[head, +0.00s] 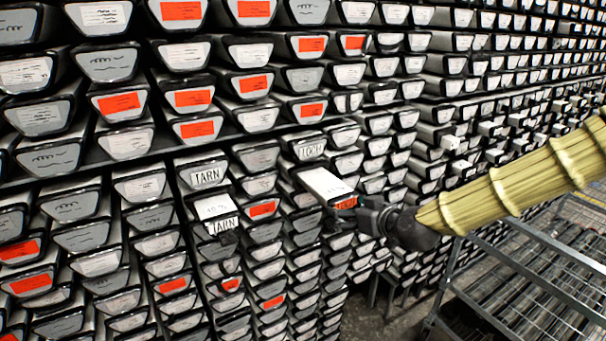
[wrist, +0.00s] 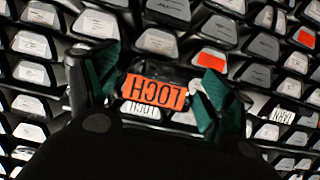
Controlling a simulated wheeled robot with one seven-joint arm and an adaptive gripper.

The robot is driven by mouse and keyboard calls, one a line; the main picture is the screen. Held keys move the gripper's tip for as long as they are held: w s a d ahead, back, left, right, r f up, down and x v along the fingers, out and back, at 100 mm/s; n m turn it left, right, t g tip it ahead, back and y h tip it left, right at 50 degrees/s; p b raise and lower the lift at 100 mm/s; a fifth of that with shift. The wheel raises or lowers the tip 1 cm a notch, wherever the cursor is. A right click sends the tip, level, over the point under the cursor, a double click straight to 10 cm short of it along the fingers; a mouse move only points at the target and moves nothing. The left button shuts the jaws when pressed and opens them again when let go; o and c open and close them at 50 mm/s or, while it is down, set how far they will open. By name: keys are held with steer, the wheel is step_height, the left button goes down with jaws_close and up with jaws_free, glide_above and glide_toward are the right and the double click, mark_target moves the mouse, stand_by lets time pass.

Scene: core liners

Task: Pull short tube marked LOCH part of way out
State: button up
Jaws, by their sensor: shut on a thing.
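A short tube with an orange end label reading LOCH (wrist: 155,91) shows upside down between my fingers in the wrist view. In the head view the tube (head: 325,184) stands out from the rack face, its white top visible and its orange end (head: 346,202) facing out. My gripper (head: 366,214) is at that end, shut on it, with dark green finger pads on either side in the wrist view (wrist: 160,82). A second tube, with a white LOCH label (head: 310,149), sits just above in the head view. The tube's inner end is hidden in the rack.
Tubes with white or orange labels fill the rack all around. Tubes marked TARN (head: 208,177) are to the left, one with a pale top (head: 213,207) sticking out. A metal wire cart (head: 520,290) stands at the lower right, with some open floor left of it.

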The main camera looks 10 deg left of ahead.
steer(key=shift+s+d, duration=0.1)
steer(key=shift+s, duration=0.1)
steer(key=o, duration=1.8)
